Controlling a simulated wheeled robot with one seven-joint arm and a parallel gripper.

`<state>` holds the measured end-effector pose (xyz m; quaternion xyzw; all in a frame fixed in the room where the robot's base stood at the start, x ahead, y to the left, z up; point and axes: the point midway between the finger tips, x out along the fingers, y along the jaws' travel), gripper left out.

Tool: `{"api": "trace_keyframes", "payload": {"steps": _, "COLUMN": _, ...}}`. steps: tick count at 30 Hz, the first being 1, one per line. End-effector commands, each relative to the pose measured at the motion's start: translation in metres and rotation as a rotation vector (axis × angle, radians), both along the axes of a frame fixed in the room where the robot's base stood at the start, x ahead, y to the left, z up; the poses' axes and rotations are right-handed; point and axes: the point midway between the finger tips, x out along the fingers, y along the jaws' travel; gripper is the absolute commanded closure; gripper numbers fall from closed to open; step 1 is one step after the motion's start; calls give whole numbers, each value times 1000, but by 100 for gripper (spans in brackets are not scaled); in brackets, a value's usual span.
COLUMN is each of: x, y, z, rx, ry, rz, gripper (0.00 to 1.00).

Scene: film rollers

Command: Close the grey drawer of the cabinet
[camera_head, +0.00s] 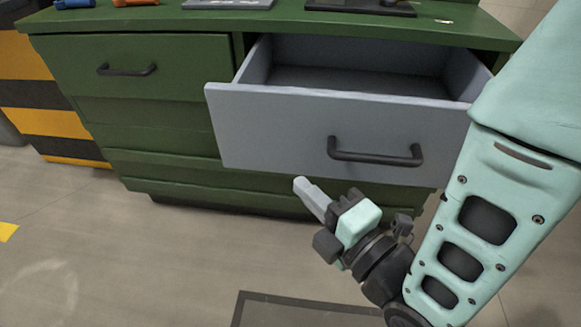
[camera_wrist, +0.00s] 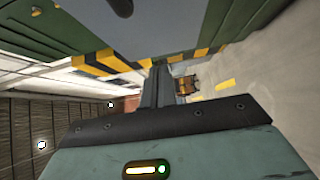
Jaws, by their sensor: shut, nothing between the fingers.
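The grey drawer (camera_head: 265,140) is pulled well out of the right side of the green cabinet (camera_head: 160,120). Its inside looks empty, and a dark bar handle (camera_head: 375,152) is on its front. My gripper (camera_head: 303,186) is shut and empty, in front of and just below the drawer's lower front edge, left of the handle. I cannot tell whether its tip touches the drawer. In the wrist view, my shut fingers (camera_wrist: 158,85) point away below a grey surface that looks like the drawer front (camera_wrist: 160,22), with part of a dark handle at the top edge.
A shut green drawer (camera_head: 125,55) is to the left of the grey one. Several items, including a blue tool (camera_head: 73,4) and a grey flat item (camera_head: 228,4), lie on the cabinet top. A yellow-black striped block (camera_head: 45,110) stands at far left. The floor in front is mostly clear.

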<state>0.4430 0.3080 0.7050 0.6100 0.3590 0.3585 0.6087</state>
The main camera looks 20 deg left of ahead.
Motion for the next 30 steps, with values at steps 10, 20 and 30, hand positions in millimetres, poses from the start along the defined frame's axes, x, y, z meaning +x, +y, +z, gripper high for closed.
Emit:
{"api": "trace_keyframes", "payload": {"steps": 10, "x": 6, "y": 10, "z": 2, "rx": 0, "ry": -2, "rz": 1, "gripper": 100}}
{"api": "trace_keyframes", "payload": {"steps": 20, "x": 42, "y": 51, "z": 3, "rx": -2, "ry": -1, "rz": -3, "gripper": 100}}
{"api": "trace_keyframes", "payload": {"steps": 30, "x": 64, "y": 58, "z": 0, "rx": -2, "ry": -1, "rz": 2, "gripper": 100}}
